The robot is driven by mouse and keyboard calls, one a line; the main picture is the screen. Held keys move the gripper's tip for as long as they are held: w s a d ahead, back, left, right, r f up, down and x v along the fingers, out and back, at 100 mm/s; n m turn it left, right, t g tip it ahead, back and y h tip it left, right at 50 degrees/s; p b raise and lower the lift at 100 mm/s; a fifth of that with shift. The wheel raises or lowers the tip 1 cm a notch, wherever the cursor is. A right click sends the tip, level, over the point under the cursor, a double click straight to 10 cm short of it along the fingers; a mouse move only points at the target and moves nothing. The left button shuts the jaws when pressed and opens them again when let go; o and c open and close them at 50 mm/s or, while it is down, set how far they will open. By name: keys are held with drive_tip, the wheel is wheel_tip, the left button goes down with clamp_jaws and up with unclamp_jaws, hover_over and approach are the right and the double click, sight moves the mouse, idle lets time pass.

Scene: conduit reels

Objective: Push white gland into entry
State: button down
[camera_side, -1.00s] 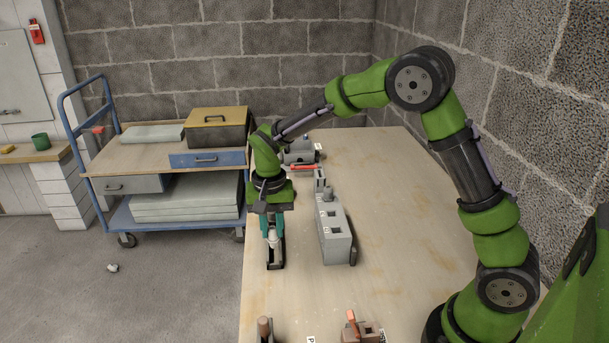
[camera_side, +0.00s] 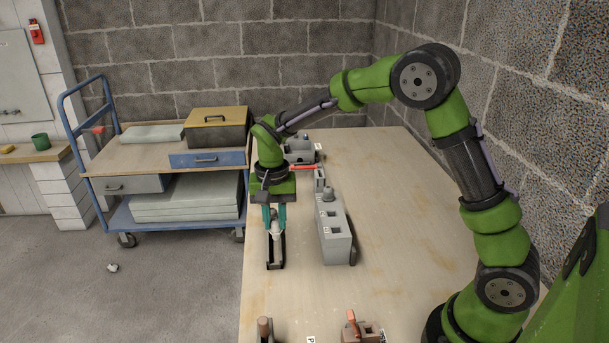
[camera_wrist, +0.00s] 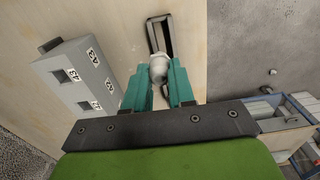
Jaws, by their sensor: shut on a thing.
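My gripper (camera_side: 275,228) is shut on the white gland (camera_wrist: 160,68), which shows between the teal fingertips in the wrist view. The gland also shows as a small pale piece in the side view (camera_side: 276,229). A narrow dark-edged holder (camera_side: 276,255) stands on the table below and in front of the fingers. I cannot tell whether the gland still touches it. The grey box with square entries (camera_side: 336,238) stands just right of the gripper, apart from it. In the wrist view the box (camera_wrist: 75,75) is at the left, with labels beside its openings. A grey piece sits on its far end.
Grey equipment with a red bar (camera_side: 303,165) stands behind the gripper on the wooden table (camera_side: 390,210). Brown-topped items (camera_side: 360,328) stand at the near edge. The table right of the box is clear. A blue trolley (camera_side: 165,185) stands beyond the left edge.

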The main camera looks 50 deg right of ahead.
drive_tip(key=s+d+r, duration=0.8)
drive_tip(key=d+r, duration=0.1)
drive_tip(key=shift+s+f, duration=0.4)
drive_tip(key=shift+f, duration=0.4)
drive_tip(key=shift+s+f, duration=0.45)
drive_tip(key=shift+f, duration=0.3)
drive_tip(key=shift+s+f, duration=0.4)
drive_tip(key=shift+f, duration=0.4)
drive_tip(key=shift+f, duration=2)
drive_tip(key=c, duration=0.6)
unclamp_jaws()
drive_tip(key=shift+c, duration=0.2)
wheel_tip(320, 180, up, 7)
idle(0.6)
